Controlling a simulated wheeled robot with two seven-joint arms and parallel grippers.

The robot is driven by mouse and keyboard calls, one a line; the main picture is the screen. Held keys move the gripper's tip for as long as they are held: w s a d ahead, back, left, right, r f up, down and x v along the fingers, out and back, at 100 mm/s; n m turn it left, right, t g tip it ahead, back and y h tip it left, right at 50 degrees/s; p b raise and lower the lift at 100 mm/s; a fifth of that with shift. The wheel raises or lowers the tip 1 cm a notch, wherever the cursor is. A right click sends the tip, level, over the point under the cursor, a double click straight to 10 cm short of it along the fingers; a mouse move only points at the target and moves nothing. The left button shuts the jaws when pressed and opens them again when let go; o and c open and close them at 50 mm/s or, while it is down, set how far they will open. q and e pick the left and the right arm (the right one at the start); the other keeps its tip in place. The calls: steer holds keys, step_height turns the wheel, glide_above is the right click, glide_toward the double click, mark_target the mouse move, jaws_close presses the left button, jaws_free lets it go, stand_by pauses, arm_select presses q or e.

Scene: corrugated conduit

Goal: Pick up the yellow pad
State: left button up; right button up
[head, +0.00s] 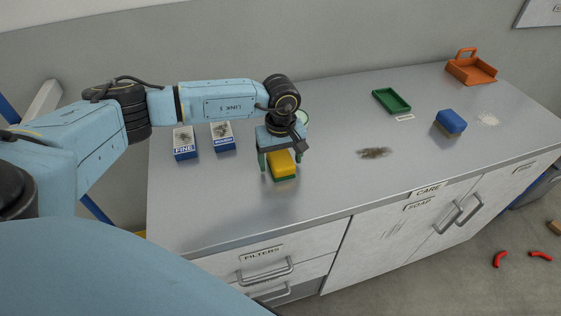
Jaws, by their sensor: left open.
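The yellow pad (283,163) has a green underside and lies on the grey metal counter (320,215), left of its middle. My left gripper (281,162) points down over the pad. Its jaws are open, with one finger at the pad's left side and the other near its right side. I cannot tell whether the fingers touch it. The gripper hides the far part of the pad. My right gripper is not in view.
Two blue-and-white boxes (184,142) (222,136) stand left of the gripper. A round pale-rimmed item (302,116) is partly hidden behind it. The front counter is clear.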

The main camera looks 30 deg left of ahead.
mark_target(280, 157)
arm_select(q)
steer(key=c, duration=1.1)
steer(key=shift+o, duration=0.2)
step_height(280, 157, up, 10)
steer(key=shift+r, duration=0.1)
